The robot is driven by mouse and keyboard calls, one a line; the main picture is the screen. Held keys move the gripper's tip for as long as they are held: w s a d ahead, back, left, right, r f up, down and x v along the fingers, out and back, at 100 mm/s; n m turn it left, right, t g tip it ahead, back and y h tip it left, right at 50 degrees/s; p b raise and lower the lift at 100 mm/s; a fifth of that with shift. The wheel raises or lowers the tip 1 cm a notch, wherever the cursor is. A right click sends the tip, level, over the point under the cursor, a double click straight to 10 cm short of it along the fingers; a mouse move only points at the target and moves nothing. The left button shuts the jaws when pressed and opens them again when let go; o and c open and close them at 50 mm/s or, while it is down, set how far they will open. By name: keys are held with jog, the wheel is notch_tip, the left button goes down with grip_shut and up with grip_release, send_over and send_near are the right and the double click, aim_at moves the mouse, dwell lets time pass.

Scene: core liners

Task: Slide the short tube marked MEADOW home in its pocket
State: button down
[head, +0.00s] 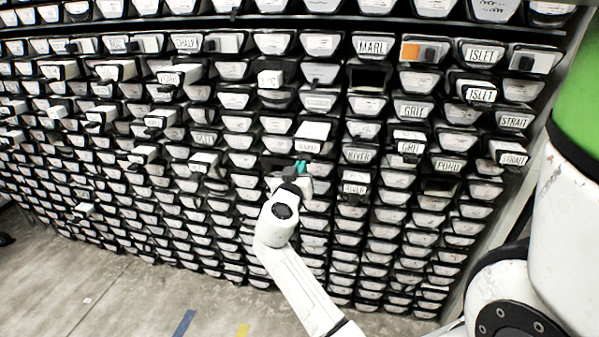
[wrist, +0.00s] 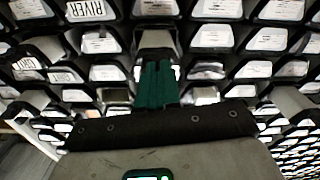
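I cannot read the word MEADOW on any label in either view, so I cannot pick out that tube for sure. My gripper (head: 300,167) is at the rack's face, near the middle of the head view. In the wrist view its two green fingers (wrist: 158,70) lie close together, shut, with nothing visible between them. Just beyond the fingertips is a grey tube (wrist: 156,42) in a dark pocket. I cannot tell whether the fingertips touch it. My gripper and arm hide part of the rack around it.
The rack (head: 350,155) is full of white-fronted tubes in dark pockets. Several stick out, including ones marked GRIT (head: 409,148), STRAIT (head: 513,158) and ISLET (head: 481,93). A dark empty pocket (head: 370,80) is below MARL.

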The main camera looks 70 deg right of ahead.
jog(key=shift+w+d+b, duration=0.2)
jog(key=shift+d+b, duration=1.2)
jog(key=shift+d, duration=1.4)
dwell(0.4)
jog(key=s+a+b, duration=0.1)
jog(key=a, duration=1.2)
jog(key=shift+a, duration=0.3)
jog(key=shift+a+f, duration=0.1)
jog(key=s+a+f+n+t+y+p, duration=0.25)
jog(key=a+f+n+y, duration=0.5)
jog(key=a+f, duration=0.7)
jog(key=s+a+f+n+g+y+p, duration=0.1)
jog(key=s+a+f+n+y, duration=0.2)
jog(key=a, duration=0.5)
jog(key=s+a+f+n+g+y+p, duration=0.2)
jog(key=s+a+f+n+y, duration=0.2)
jog(key=a, duration=0.5)
jog(key=s+y, duration=0.2)
jog(key=y, duration=0.1)
jog(key=shift+s+f, duration=0.25)
jog(key=shift+f, duration=0.15)
